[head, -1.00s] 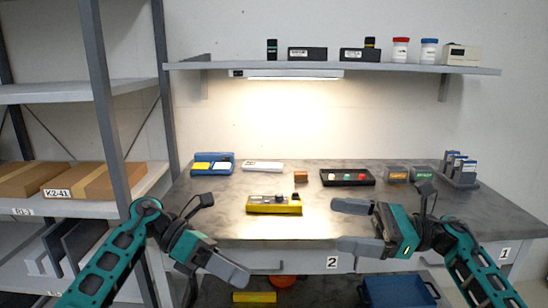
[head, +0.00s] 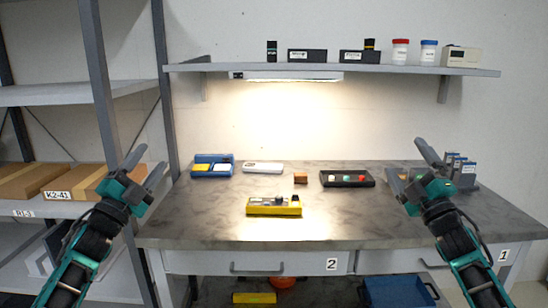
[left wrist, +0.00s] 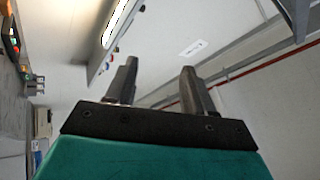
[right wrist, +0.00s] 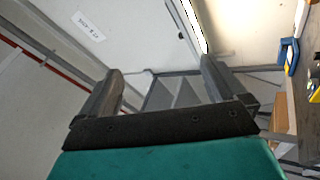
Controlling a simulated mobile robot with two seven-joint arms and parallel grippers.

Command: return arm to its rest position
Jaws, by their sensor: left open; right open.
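My left gripper (head: 146,164) is raised at the left of the head view, in front of the shelving unit and pointing up. Its two fingers stand apart with nothing between them in the left wrist view (left wrist: 158,68). My right gripper (head: 405,160) is raised at the right, in front of the back right part of the workbench (head: 225,225). It is open and empty, and its spread fingers also show in the right wrist view (right wrist: 160,68). Both forearms rise from the lower corners of the head view.
A yellow device (head: 274,206) lies at the bench's front middle. Behind it are a blue tray (head: 212,159), a white device (head: 263,168), a brown block (head: 301,178) and a black tray (head: 347,179). A wall shelf (head: 330,68) hangs above. Grey shelving (head: 105,90) stands left.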

